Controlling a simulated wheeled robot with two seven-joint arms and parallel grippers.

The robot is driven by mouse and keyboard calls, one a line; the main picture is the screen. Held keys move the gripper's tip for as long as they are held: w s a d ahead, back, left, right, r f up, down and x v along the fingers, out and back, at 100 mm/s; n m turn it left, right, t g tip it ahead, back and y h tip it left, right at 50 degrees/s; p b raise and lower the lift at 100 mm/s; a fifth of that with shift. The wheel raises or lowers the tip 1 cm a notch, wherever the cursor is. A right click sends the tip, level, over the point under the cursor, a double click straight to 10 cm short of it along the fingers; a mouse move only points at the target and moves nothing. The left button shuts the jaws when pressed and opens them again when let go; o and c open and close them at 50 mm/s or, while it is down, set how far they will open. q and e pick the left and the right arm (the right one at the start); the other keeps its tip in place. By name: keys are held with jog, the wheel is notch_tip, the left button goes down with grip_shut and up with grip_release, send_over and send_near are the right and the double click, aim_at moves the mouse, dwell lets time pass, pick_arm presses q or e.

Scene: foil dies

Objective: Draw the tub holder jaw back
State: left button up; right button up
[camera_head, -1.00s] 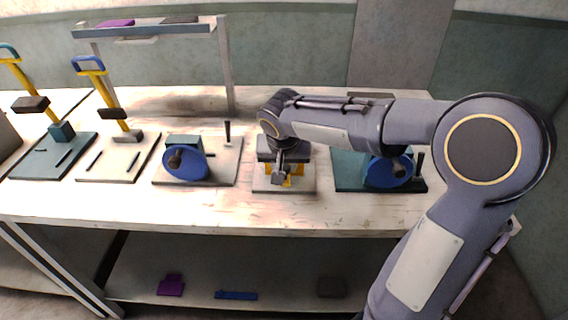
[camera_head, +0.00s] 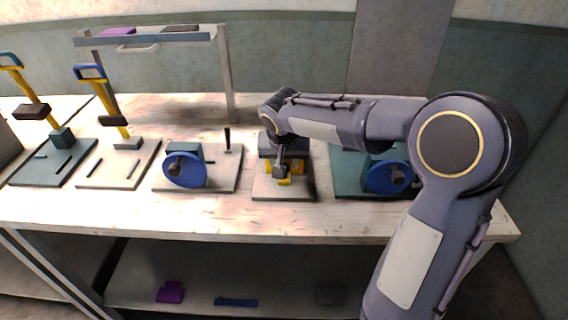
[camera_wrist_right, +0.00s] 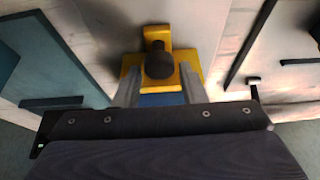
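The tub holder appears to be the yellow fixture (camera_head: 284,181) on a pale base plate (camera_head: 270,195) at the middle of the bench. In the right wrist view its yellow jaw (camera_wrist_right: 190,76) carries a dark round knob (camera_wrist_right: 159,64). My right gripper (camera_wrist_right: 160,78) is over the fixture, its two grey fingers apart on either side of the knob, with gaps visible. Whether a finger touches the yellow part I cannot tell. In the head view my right gripper (camera_head: 281,168) partly hides the fixture. My left gripper is not in view.
Fixtures with blue discs stand left (camera_head: 184,171) and right (camera_head: 385,177) of this plate. Two yellow lever presses (camera_head: 113,105) stand further left. A raised shelf (camera_head: 150,36) spans the back left. A lower shelf (camera_head: 200,275) holds several small parts.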

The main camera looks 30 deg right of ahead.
jog(key=shift+o, duration=1.1)
jog(key=shift+f, duration=0.1)
jog(key=v, duration=0.8)
